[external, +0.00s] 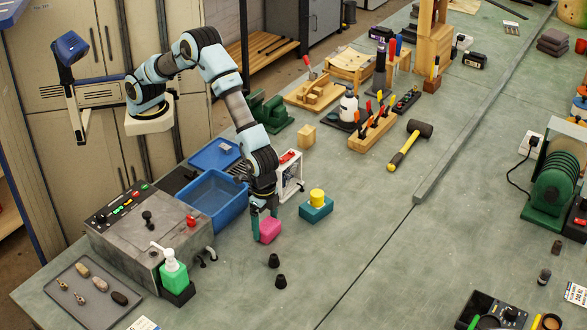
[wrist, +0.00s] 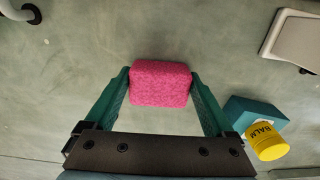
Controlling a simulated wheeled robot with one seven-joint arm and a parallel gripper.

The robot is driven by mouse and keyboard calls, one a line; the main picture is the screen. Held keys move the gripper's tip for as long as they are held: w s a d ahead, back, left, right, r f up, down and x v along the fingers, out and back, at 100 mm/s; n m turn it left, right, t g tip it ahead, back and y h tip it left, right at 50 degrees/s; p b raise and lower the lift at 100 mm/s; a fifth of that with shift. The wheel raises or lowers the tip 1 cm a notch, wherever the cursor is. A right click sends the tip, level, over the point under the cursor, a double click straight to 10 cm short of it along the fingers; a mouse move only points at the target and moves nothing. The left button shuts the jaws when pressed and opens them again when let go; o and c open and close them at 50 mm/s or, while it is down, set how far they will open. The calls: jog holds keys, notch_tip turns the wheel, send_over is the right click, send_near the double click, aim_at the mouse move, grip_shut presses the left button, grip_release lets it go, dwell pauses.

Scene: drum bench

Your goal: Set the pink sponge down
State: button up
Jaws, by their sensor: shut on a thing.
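The pink sponge (external: 269,230) is a small block at the end of my arm in the external view, low over the bench or touching it; I cannot tell which. It also shows in the wrist view (wrist: 160,83), between the two green fingers. My gripper (wrist: 160,85) is shut on the sponge, with a finger at its left and right sides. In the external view my gripper (external: 262,222) points down and partly hides the sponge's left side.
A teal block (external: 316,209) with a yellow balm tin (external: 317,196) stands close to the right. A blue bin (external: 208,203) is at the left, and a green soap bottle (external: 173,274) is nearer the front. Bare bench lies to the right.

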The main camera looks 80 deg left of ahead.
aim_at(265, 223)
jog(key=o, duration=1)
jog(key=shift+f, duration=0.1)
notch_tip(265, 223, up, 12)
jog(key=b, duration=0.2)
jog(key=w+a+n, duration=0.1)
jog(key=w+a, duration=0.2)
jog(key=a, duration=0.4)
jog(key=w+a+r+t+h+b, duration=0.1)
jog(key=w+a, duration=0.3)
jog(key=a, duration=0.3)
jog(key=w+a+n+b, duration=0.1)
jog(key=w+a, duration=0.3)
jog(key=a, duration=0.4)
jog(key=shift+r+n+t+h, duration=0.3)
jog(key=shift+r, duration=0.1)
jog(key=s+a+f+n, duration=0.1)
jog(key=s+a, duration=0.3)
jog(key=a, duration=0.4)
jog(key=s+a+f+n+y+p, duration=0.1)
jog(key=s+a+f+n, duration=0.1)
jog(key=s+a, duration=0.3)
jog(key=s+a+f+n, duration=0.1)
jog(key=s+a, duration=0.4)
jog(key=a, duration=0.7)
jog(key=shift+f+n+p, duration=0.35)
jog(key=shift+f+n, duration=0.05)
jog(key=shift+n, duration=0.2)
